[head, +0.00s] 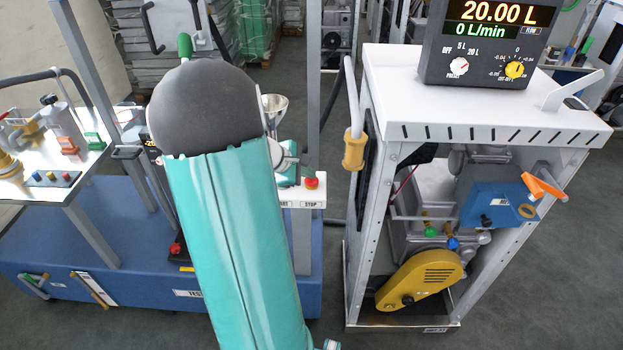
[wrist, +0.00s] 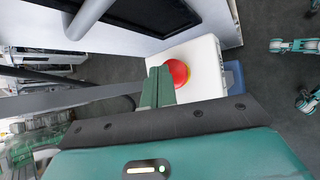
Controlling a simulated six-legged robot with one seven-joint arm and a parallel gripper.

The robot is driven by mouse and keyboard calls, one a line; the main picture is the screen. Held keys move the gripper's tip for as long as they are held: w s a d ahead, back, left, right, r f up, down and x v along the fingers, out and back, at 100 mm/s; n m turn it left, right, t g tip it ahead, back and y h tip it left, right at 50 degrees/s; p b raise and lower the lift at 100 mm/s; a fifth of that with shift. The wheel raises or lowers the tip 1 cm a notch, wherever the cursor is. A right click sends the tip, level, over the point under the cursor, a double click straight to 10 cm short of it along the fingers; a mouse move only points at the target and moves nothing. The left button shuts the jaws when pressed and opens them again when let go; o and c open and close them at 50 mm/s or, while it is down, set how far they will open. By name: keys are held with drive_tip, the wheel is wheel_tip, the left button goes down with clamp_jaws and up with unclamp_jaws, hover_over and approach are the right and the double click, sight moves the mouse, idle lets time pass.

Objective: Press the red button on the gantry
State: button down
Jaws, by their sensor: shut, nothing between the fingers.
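The red button (head: 311,183) is a round red cap on a white panel (head: 318,203) marked STOP, on the gantry over the blue base. In the wrist view the red button (wrist: 179,73) shows a yellow ring and sits on the white box (wrist: 207,54). My gripper (wrist: 158,73) is shut and empty, its green fingers side by side. The fingertips overlap the left edge of the button in the wrist view. I cannot tell whether they touch it. In the head view my arm hides most of the gripper and part of the panel.
A pump dispenser cart (head: 480,130) with a digital display (head: 490,42) stands to the right. A hose nozzle with a tan grip (head: 354,150) hangs on its left side. The blue gantry base (head: 130,225) and a grey upright post (head: 303,235) lie close to my arm.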

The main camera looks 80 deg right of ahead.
sight(307, 181)
drive_tip(key=shift+r, duration=0.65)
drive_tip(key=shift+r, duration=0.1)
drive_tip(key=shift+r, duration=2.4)
